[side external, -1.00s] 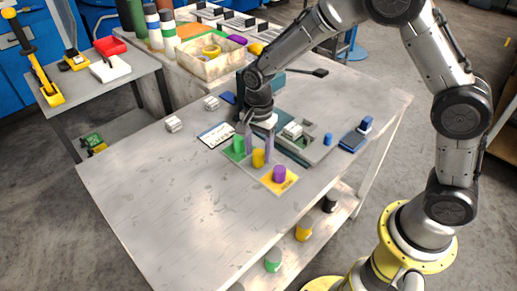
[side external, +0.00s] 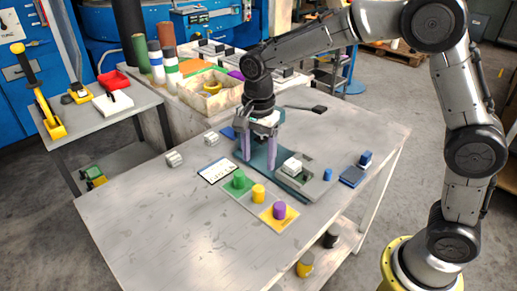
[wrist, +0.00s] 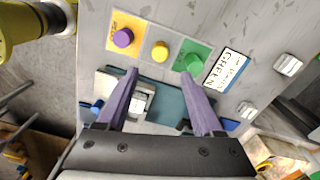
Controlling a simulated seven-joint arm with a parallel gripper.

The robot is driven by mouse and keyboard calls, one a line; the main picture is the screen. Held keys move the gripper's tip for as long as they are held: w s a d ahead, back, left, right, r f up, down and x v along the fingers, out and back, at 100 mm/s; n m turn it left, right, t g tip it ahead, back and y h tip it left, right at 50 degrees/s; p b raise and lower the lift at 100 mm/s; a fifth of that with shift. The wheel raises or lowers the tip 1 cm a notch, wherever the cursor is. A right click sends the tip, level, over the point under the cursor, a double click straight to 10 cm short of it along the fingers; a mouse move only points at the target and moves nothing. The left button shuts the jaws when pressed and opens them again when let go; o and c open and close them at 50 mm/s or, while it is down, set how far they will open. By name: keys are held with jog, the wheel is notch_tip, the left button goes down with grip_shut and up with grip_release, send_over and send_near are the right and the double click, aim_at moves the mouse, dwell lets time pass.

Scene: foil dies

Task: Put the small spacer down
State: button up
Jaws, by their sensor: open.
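Three short cylinders stand upright on a strip of coloured squares: green (side external: 239,180), yellow (side external: 258,194) and purple (side external: 279,211). They also show in the wrist view as green (wrist: 193,62), yellow (wrist: 160,52) and purple (wrist: 123,38). I cannot tell which piece is the small spacer. The green one stands on a green square, the purple one on a yellow-orange square, the yellow one on a pale square between. My gripper (side external: 258,166) is open and empty, its fingers pointing down behind the strip. In the wrist view its fingertips (wrist: 160,76) are apart, with nothing between them.
A lettered white card (side external: 216,170) lies left of the strip. A grey-teal fixture with a white block (side external: 292,166) and a blue knob (side external: 328,174) sits to the right. A blue block (side external: 355,172) and two small grey blocks (side external: 174,158) stand apart. The front tabletop is clear.

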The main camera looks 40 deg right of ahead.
jog(key=s+d+r+n+t, duration=0.1)
jog(key=s+d+r+n, duration=0.25)
jog(key=s+r, duration=0.2)
jog(key=s+d+r+n+t, duration=0.2)
jog(key=s+r+n, duration=0.2)
jog(key=s, duration=0.3)
jog(key=s+d+f+n+t, duration=0.1)
jog(key=s+d+n+t, duration=0.1)
jog(key=s+n, duration=0.5)
jog(key=s+d, duration=0.1)
jog(key=s, duration=0.4)
jog(key=shift+f+t, duration=0.2)
jog(key=shift+t, duration=0.1)
